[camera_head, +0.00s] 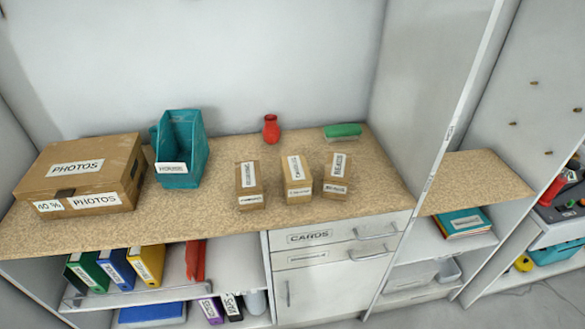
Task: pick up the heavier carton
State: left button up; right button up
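Three small brown cartons with white labels stand upright in a row on the speckled tan counter (225,222). They are the left carton (248,186), the middle carton (297,180) and the right carton (336,175). The label print is too small to read, and nothing visible shows which is heavier. A large brown box (111,163) marked PHOTOS lies at the counter's left end. Neither of my grippers is in view.
A teal bin (181,150) stands left of the small cartons. A red vase (271,129) and a green brush-like item (342,131) are behind them. A white divider panel (425,100) bounds the right side.

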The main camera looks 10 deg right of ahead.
aim_at(296, 177)
jog(key=i+j+z, duration=0.2)
jog(key=j, duration=0.25)
jog(key=j+z, duration=0.15)
jog(key=j, duration=0.3)
jog(key=i+j+z, duration=0.2)
jog(key=j, duration=0.3)
jog(key=k, duration=0.05)
